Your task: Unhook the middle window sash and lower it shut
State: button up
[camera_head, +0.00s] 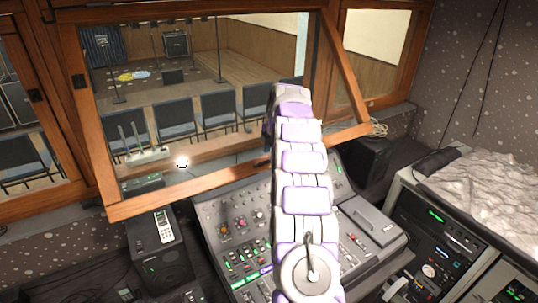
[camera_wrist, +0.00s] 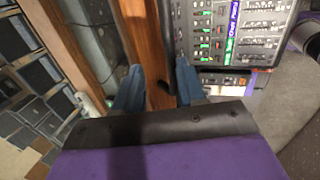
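The middle window sash (camera_head: 98,155) is a wooden frame, swung out at its bottom over the desk. Its bottom rail (camera_head: 190,190) passes behind my arm. My gripper (camera_wrist: 158,75) shows in the wrist view as two blue fingers spread apart. The sash's wooden rail (camera_wrist: 155,60) and a small dark handle-like part (camera_wrist: 167,95) lie between the fingers. I cannot tell whether either finger touches them. In the head view my arm hides my gripper and part of the rail. I cannot make out a hook.
A mixing console (camera_head: 240,215) with faders lies below the sash. A black speaker (camera_head: 158,250) with a white handset stands left, another speaker (camera_head: 368,160) right. An equipment rack (camera_head: 435,235) stands at the right. Chairs (camera_head: 175,120) stand beyond the window.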

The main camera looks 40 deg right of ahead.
jog(key=d, duration=0.1)
jog(key=d+f, duration=0.1)
jog(key=d, duration=0.1)
jog(key=d+f, duration=0.1)
jog(key=shift+s+d+f, duration=0.2)
jog(key=shift+s+f, duration=0.05)
jog(key=shift+w+d+f, duration=0.1)
jog(key=shift+w+d, duration=0.05)
jog(key=shift+d, duration=0.1)
jog(key=a, duration=0.2)
jog(key=a+r, duration=0.1)
jog(key=a, duration=0.1)
jog(key=shift+a+r, duration=0.1)
jog(key=shift+a, duration=0.15)
jog(key=c, duration=0.3)
jog(key=shift+a, duration=0.15)
jog(key=shift+c, duration=1.6)
jog(key=shift+d+f, duration=0.2)
jog(key=shift+d, duration=0.6)
jog(key=shift+d+f, duration=0.15)
jog(key=shift+d, duration=0.6)
grip_shut()
jog(key=shift+a, duration=0.1)
jog(key=shift+a+r, duration=0.1)
